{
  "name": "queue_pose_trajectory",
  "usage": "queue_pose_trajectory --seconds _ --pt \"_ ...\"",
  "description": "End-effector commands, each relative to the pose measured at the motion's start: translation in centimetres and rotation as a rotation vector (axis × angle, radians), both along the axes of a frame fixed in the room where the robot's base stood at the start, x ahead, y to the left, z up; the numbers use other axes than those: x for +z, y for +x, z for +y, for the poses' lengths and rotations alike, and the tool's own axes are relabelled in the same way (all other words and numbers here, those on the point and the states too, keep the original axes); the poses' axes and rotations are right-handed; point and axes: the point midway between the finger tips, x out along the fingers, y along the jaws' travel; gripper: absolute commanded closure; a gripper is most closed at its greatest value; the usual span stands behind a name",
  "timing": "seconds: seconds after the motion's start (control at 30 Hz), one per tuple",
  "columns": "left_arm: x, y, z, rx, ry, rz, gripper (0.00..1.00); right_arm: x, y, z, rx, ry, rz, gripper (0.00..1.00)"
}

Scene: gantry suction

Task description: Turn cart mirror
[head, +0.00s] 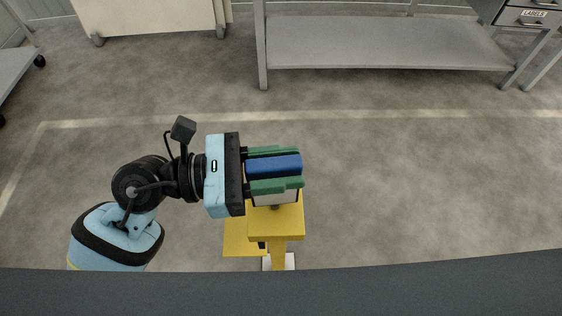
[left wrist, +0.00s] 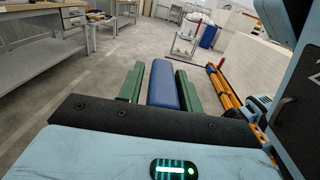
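The cart mirror appears as a blue block (head: 274,166) over a yellow post (head: 275,222) at the middle of the head view. It also shows in the left wrist view (left wrist: 163,84). My left gripper (head: 274,168) comes in from the left, with one green finger along each side of the blue block and no clear gap. It looks shut on it. In the left wrist view the green fingers flank the block too. A pale face shows just below the near finger; the mirror's joint to the post is mostly hidden. My right gripper is in neither view.
A dark grey edge (head: 400,292) runs across the bottom of the head view. A grey bench (head: 385,43) stands at the back, with a drawer unit (head: 527,18) at its right. Orange bars (left wrist: 225,90) lie right of the fingers in the left wrist view. The floor right of the post is clear.

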Motion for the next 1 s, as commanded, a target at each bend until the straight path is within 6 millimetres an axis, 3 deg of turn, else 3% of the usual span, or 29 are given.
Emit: queue_pose_trajectory --seconds 0.03,0.27,0.73,0.77,0.9,1.0 --pt "0.00 -0.01 0.01 0.000 0.000 0.000 0.72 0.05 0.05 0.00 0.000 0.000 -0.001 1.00" --pt "0.01 -0.01 0.03 0.000 0.000 0.000 1.00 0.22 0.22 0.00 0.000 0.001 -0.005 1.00" --pt "0.01 -0.04 0.02 -0.028 0.000 -0.001 1.00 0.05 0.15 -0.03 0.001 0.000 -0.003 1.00" --pt "0.01 -0.04 0.02 -0.028 0.000 -0.001 0.74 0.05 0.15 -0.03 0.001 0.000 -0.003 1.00" --pt "0.01 -0.04 0.02 -0.028 0.000 -0.001 0.56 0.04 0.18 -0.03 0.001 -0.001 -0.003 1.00" --pt "0.01 -0.04 0.02 -0.028 0.000 0.000 0.56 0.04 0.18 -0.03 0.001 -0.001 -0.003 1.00"
